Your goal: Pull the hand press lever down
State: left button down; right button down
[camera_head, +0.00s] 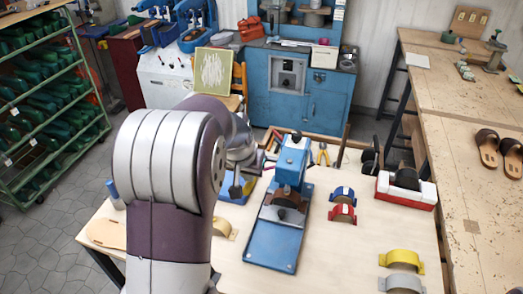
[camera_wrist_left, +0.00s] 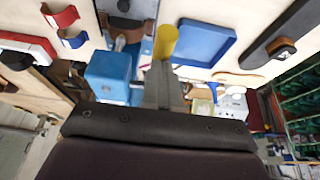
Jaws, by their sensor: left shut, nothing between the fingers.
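The hand press (camera_head: 292,163) is blue and stands on a blue base plate (camera_head: 272,243) at the middle of the light table. Its blue body also shows in the left wrist view (camera_wrist_left: 110,72). A yellow cylinder (camera_wrist_left: 166,40), which looks like the lever's grip, is just beyond my left fingertips in the wrist view. I cannot tell whether they touch. The rest of the lever is not clear in the head view. My left gripper (camera_head: 259,163) is shut and empty, left of the press head; its fingers also show in the wrist view (camera_wrist_left: 160,72). My right gripper is not in view.
A blue tray (camera_wrist_left: 230,45) lies beside the press. Red and blue arched pieces (camera_head: 342,213), a yellow arched piece (camera_head: 402,258) and a red and white box (camera_head: 405,190) are to the right. Pliers (camera_head: 323,152) are behind.

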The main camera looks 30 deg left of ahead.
pick_arm(q)
notch_tip(320, 180, up, 10)
jog(key=w+p, duration=0.2)
jog(key=p, duration=0.5)
jog(key=shift+w+a+f, duration=0.15)
jog(key=shift+w+a, duration=0.05)
jog(key=shift+a, duration=0.2)
jog(key=s+d+f+m+g+h, duration=0.15)
jog(key=s+d, duration=0.25)
jog(key=d, duration=0.4)
jog(key=s+d+f+m, duration=0.25)
jog(key=s+d, duration=0.25)
jog(key=d, duration=0.3)
jog(key=s+d+f+g+b, duration=0.1)
jog(key=s+f+b, duration=0.3)
jog(key=f+b, duration=0.6)
notch_tip(320, 180, down, 3)
jog(key=shift+s+d+f, duration=0.1)
jog(key=shift+s+d, duration=0.1)
jog(key=shift+d, duration=0.2)
